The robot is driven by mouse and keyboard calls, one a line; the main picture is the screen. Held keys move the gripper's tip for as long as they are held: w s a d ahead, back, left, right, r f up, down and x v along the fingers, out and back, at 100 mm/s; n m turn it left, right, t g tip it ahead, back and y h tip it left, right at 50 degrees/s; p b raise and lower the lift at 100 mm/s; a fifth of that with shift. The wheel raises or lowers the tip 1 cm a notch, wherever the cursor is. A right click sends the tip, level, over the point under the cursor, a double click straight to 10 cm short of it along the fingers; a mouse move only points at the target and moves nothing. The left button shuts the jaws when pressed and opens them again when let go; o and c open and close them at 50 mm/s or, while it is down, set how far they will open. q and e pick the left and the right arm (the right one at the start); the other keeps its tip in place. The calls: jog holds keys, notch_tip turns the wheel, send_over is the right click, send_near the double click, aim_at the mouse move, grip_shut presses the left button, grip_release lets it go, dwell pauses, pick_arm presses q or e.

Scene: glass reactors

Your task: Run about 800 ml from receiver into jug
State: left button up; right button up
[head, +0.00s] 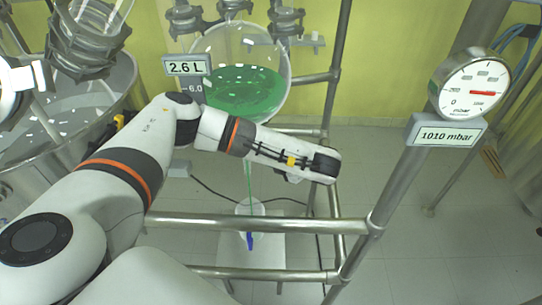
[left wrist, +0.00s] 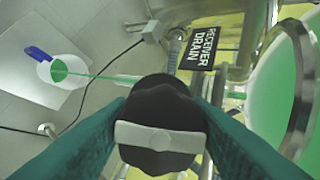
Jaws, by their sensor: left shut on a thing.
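The round glass receiver (head: 245,52) holds green liquid, and its display (head: 187,66) reads 2.6 L. Its glass also shows at the right of the left wrist view (left wrist: 270,90). My left gripper (left wrist: 160,128) is shut on a black drain knob (left wrist: 158,106) with a pale bar across it, beside the RECEIVER DRAIN sign (left wrist: 205,45). A thin green stream falls into the white jug (head: 258,208), which has a blue handle. In the left wrist view the jug (left wrist: 45,72) has green liquid inside. My arm hides the drain in the head view. My right gripper is not in view.
A steel frame (head: 270,223) crosses in front of the jug, which stands on a pale stand (head: 270,250). A gauge (head: 468,85) with a 1010 mbar display (head: 445,133) is at right. A large vessel (head: 75,115) is at left. Cables lie on the floor.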

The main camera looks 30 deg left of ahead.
pick_arm(q)
jog(key=shift+n, duration=1.2)
jog(key=o, duration=1)
jog(key=shift+d+r, duration=0.2)
jog(key=shift+d, duration=0.05)
jog(key=p+v, duration=0.1)
jog(key=v, duration=0.6)
